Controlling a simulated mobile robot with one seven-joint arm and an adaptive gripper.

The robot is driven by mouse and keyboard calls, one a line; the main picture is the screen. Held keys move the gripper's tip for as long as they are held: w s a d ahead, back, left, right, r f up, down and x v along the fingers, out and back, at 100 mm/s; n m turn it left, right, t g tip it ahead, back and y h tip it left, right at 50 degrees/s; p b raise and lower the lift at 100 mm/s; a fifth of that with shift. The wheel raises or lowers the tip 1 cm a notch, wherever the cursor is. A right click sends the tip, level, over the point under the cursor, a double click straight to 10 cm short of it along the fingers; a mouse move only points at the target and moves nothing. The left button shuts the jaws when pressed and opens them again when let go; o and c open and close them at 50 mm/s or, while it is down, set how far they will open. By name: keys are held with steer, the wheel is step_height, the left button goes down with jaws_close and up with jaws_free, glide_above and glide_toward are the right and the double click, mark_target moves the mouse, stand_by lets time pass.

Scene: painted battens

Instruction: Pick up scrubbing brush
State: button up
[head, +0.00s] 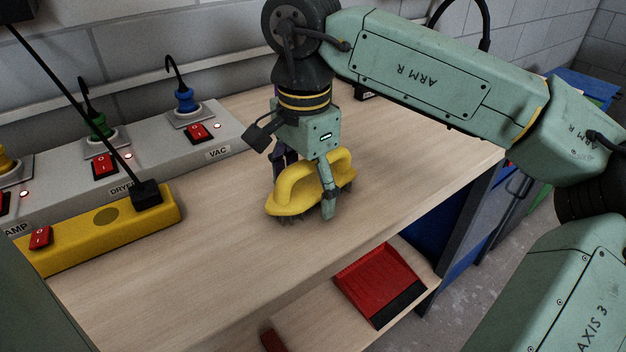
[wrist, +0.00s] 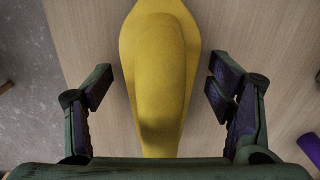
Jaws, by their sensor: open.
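The yellow scrubbing brush (head: 290,193) stands on the wooden bench top, bristles down, with its arched handle upward. My gripper (head: 305,185) is directly over it, pointing down, with one finger on the near side of the handle and the other behind it, mostly hidden. In the wrist view the brush (wrist: 160,75) runs between the two fingers of my gripper (wrist: 160,95). The fingers are open, with a gap on each side of the handle. The brush's far end is partly hidden by my finger in the head view.
A grey socket panel (head: 135,148) with red switches and coloured plugs lies along the back left. A yellow power strip (head: 105,228) with a black plug is in front of it. A purple object (wrist: 311,149) lies at right in the wrist view. A red dustpan (head: 380,279) sits on the lower shelf.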

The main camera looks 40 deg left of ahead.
mark_target(302, 164)
steer(key=c, duration=1.3)
steer(key=shift+r, duration=0.15)
steer(key=shift+c, duration=0.2)
steer(key=shift+r, duration=0.6)
steer(key=shift+s+r+b, duration=0.25)
steer(key=shift+r+b, duration=0.25)
steer(key=shift+r, duration=0.55)
steer(key=s+b, duration=0.1)
steer(key=s, duration=0.4)
steer(key=s+r, duration=0.1)
steer(key=s, duration=0.4)
steer(key=s+b, duration=0.1)
steer(key=s, duration=0.4)
steer(key=shift+s+d+r+b, duration=0.15)
steer(key=shift+s+r+b, duration=0.1)
steer(key=shift+b, duration=0.05)
steer(key=o, duration=0.6)
steer(key=c, duration=0.4)
